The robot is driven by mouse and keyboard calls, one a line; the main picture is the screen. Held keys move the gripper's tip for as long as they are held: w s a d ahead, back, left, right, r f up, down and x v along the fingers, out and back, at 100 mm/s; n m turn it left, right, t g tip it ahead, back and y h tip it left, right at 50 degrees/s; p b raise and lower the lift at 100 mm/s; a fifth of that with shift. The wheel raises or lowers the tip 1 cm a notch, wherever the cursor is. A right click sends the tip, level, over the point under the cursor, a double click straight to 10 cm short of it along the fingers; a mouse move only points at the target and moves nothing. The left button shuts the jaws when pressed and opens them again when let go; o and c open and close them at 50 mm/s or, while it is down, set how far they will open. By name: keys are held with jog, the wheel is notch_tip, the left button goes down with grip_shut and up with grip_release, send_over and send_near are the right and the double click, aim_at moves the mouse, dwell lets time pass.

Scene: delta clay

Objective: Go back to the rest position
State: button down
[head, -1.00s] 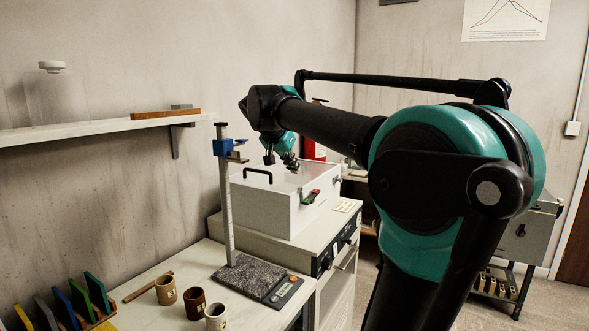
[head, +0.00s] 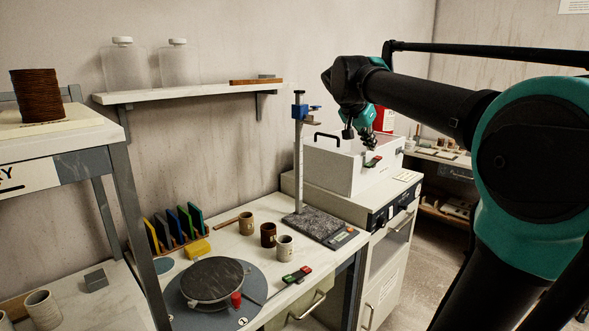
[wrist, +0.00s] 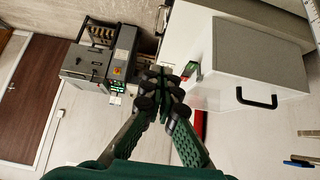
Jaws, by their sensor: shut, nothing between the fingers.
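My gripper (head: 369,140) hangs from the raised arm in the head view, in front of the white box-shaped unit with a black handle (head: 341,170). In the wrist view my gripper (wrist: 162,82) has its fingertips together with nothing between them. The same white unit (wrist: 262,60) shows beyond the fingertips at the upper right. A red and green latch (wrist: 190,70) on the unit shows close beside the fingertips in the picture. I cannot tell the exact gap between gripper and unit.
The bench holds a round turntable (head: 212,281), several cups including a brown one (head: 268,235), a rack of coloured plates (head: 176,229) and a stand with a dark base (head: 317,227). A shelf (head: 190,93) is on the wall. Open floor (head: 420,250) lies right of the cabinet.

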jog(key=s+a+f+n+y, duration=0.1)
jog(key=s+f+n+y, duration=0.1)
jog(key=s+f, duration=0.6)
jog(key=s+a+f+n+g+y, duration=0.1)
jog(key=s+f+n, duration=0.3)
jog(key=f, duration=1.4)
jog(key=s+a+f+n+y, duration=0.1)
jog(key=s+f+n+y, duration=0.1)
jog(key=s+f, duration=1)
jog(key=shift+s+a+f+n+g+y, duration=0.25)
jog(key=shift+s+f+n+y, duration=0.2)
jog(key=shift+f, duration=0.4)
jog(key=shift+w+d, duration=0.1)
